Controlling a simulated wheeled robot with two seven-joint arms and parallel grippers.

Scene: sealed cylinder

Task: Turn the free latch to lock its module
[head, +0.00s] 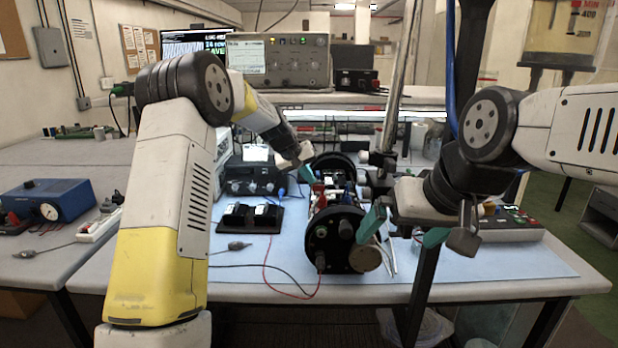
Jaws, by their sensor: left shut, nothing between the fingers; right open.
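The sealed cylinder (318,243) lies on the blue mat in the middle of the table, its dark round end plate facing me. Behind that plate sit its small modules (328,181), with red, blue and white parts. A red part (319,196) shows near their left side; I cannot tell which part is the free latch. My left gripper (308,174) is shut and empty, its teal tips just above and left of the modules. I cannot tell whether they touch anything. My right gripper (404,231) is open and empty, its teal fingers spread to the right of the front plate.
A black holder (250,218) with two modules stands left of the cylinder. Red and black leads cross the mat (480,262). A metal post (398,90) rises behind the cylinder. A blue instrument (48,200) stands on the left table. The mat's front right is clear.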

